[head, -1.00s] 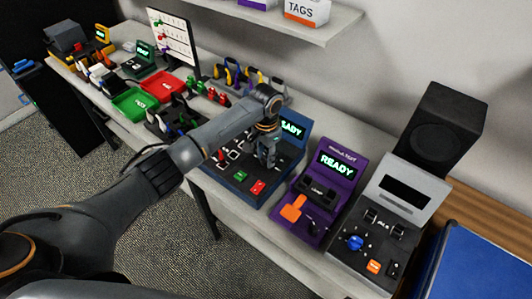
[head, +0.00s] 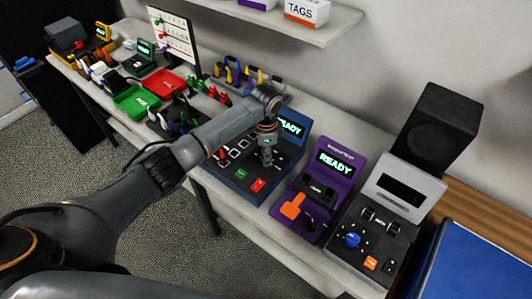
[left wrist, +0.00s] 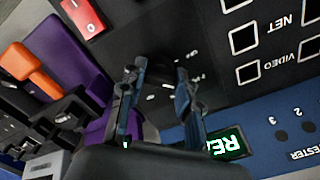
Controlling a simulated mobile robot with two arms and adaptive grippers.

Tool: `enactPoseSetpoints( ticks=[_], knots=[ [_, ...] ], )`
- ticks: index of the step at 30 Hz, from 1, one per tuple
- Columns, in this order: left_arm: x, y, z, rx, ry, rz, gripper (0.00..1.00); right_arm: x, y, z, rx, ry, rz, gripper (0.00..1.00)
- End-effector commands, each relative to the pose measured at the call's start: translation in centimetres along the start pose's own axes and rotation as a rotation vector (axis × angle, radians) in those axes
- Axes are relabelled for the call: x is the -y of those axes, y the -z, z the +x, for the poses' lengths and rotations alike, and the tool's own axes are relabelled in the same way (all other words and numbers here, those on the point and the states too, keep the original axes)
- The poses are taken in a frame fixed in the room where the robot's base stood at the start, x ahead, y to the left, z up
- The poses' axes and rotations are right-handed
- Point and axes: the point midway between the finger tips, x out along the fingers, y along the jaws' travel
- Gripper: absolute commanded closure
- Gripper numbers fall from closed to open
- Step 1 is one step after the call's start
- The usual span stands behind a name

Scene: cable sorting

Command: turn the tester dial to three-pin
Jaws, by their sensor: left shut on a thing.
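The blue-framed tester (head: 241,187) stands on the bench with a lit READY screen (head: 290,126). In the left wrist view its dark panel (left wrist: 215,65) has white-framed squares marked NET and VIDEO, and the READY screen (left wrist: 228,143) is partly cut by my gripper. My left gripper (head: 267,162) points down onto the panel's right part. In the left wrist view its two fingers (left wrist: 160,78) close around a small dark thing, apparently the dial. My right gripper is not in view.
A purple unit (head: 329,190) with an orange lever (head: 292,205) stands close to the right. Beyond it is a grey unit (head: 410,195) with a blue knob (head: 352,240). Red (head: 166,86) and green (head: 136,101) trays and several cables lie to the left.

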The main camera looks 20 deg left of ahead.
Motion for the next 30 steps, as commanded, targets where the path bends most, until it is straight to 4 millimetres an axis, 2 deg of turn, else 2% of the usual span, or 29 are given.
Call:
enactPoseSetpoints(
  ticks=[11, 12, 15, 25, 30],
  knots=[
    [-0.1, 0.1, 0.1, -0.002, -0.001, 0.006, 0.99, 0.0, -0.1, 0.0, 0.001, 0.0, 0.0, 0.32],
    [-0.1, 0.1, 0.1, -0.002, -0.001, 0.006, 0.63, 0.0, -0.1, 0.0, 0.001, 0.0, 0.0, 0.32],
    [-0.1, 0.1, 0.1, -0.002, -0.001, 0.006, 0.44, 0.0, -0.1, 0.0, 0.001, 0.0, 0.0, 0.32],
    [0.0, 0.1, -0.2, -0.001, 0.0, 0.005, 0.44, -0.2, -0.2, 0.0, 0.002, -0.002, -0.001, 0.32],
    [0.1, 0.1, -2.2, -0.003, 0.002, 0.006, 0.44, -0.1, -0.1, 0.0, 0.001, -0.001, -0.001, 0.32]
  ],
)
